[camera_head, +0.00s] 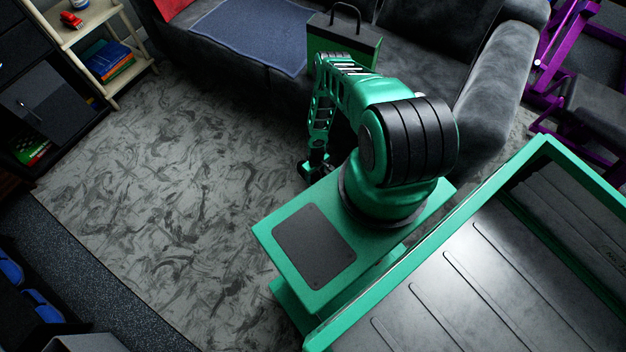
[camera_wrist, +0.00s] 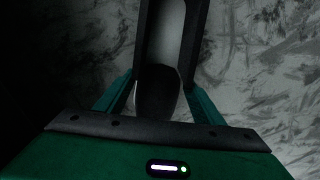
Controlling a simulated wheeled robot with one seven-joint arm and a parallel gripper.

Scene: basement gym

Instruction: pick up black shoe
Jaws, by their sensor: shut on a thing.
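In the head view my gripper (camera_head: 316,168) is low over the rug in front of the sofa, beside my base. A small dark shape there may be the shoe, but my arm and the shadow make it hard to tell. I cannot tell whether the shoe touches the floor.
A dark grey sofa (camera_head: 415,65) with a blue mat (camera_head: 250,32) and a green-black box (camera_head: 343,48) stands behind my arm. Purple gym equipment (camera_head: 556,50) is at the right. A shelf (camera_head: 112,60) stands at the upper left. The grey patterned rug (camera_head: 190,180) is clear at the left.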

